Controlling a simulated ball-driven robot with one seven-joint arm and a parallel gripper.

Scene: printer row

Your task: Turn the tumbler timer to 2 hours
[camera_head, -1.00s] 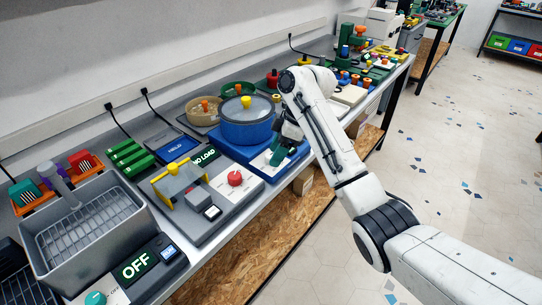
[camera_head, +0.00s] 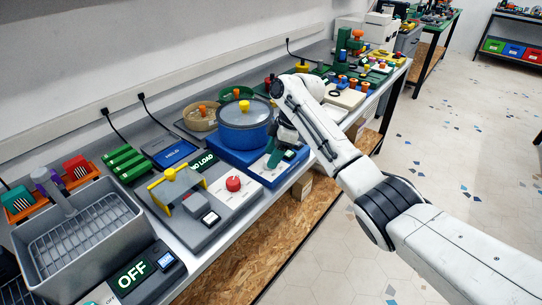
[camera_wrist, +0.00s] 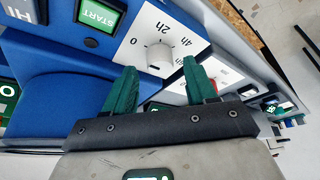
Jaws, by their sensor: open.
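The tumbler is a blue drum (camera_head: 240,137) with a grey lid and yellow knob, on a blue base (camera_head: 238,157). Its timer dial (camera_wrist: 160,55) is a pale round knob on a white panel in the wrist view, with printed marks 0, 2h and 4h around it. I cannot read the knob's pointer. My gripper (camera_wrist: 159,65) has two green fingers, open and apart, with the dial between and just beyond their tips. Contact is unclear. In the head view my gripper (camera_head: 278,156) is over the tumbler's front panel, and the dial is mostly hidden.
A green START button (camera_wrist: 98,14) sits beside the dial panel. A station with a red knob (camera_head: 233,183) and yellow handle stands nearer on the bench. A grey basin (camera_head: 95,240) is at the near left. More equipment crowds the far bench. The floor (camera_head: 460,150) at right is clear.

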